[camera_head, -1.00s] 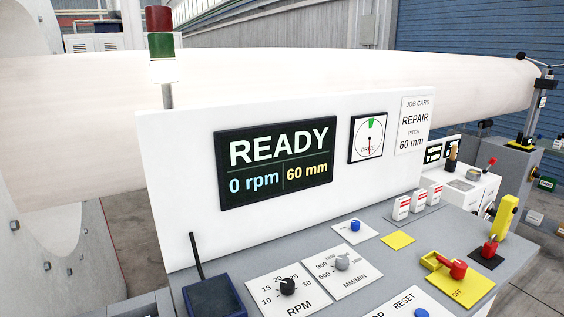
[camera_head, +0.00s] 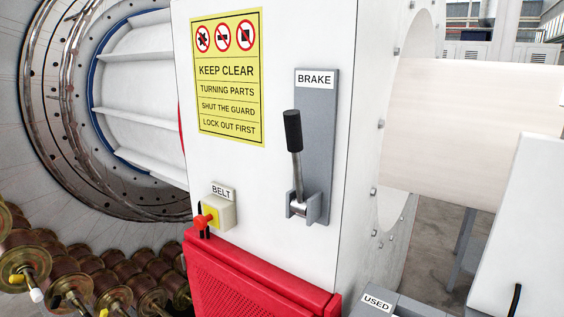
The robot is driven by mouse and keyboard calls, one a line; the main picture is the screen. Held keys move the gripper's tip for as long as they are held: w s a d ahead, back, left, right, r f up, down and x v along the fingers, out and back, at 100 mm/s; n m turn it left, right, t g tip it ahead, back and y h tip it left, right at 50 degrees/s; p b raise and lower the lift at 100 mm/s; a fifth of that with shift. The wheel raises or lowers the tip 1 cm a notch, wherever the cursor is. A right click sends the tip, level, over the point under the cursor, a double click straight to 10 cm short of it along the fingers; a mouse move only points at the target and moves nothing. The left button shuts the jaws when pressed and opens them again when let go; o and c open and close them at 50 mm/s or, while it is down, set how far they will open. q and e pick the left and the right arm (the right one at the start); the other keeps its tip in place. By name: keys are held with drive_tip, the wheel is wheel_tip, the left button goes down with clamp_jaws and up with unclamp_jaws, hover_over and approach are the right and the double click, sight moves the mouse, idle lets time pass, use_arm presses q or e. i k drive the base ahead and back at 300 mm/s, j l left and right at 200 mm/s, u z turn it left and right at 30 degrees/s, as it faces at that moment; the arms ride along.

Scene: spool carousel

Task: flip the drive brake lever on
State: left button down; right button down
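The brake lever (camera_head: 295,158) has a black grip and a steel shaft. It sits on a grey plate (camera_head: 319,130) labelled BRAKE on the white machine housing. The lever points up, tilted slightly to the left, from a grey bracket (camera_head: 306,204) at its lower end. Neither of my grippers shows in the head view.
A yellow warning sign (camera_head: 227,75) is left of the lever. A BELT box (camera_head: 215,212) with a red knob is below it, above a red mesh guard (camera_head: 250,280). Several bronze spools (camera_head: 75,285) fill the lower left. A large pale cylinder (camera_head: 470,130) extends right.

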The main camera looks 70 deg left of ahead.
sight(291, 118)
drive_tip(key=u, duration=2.1)
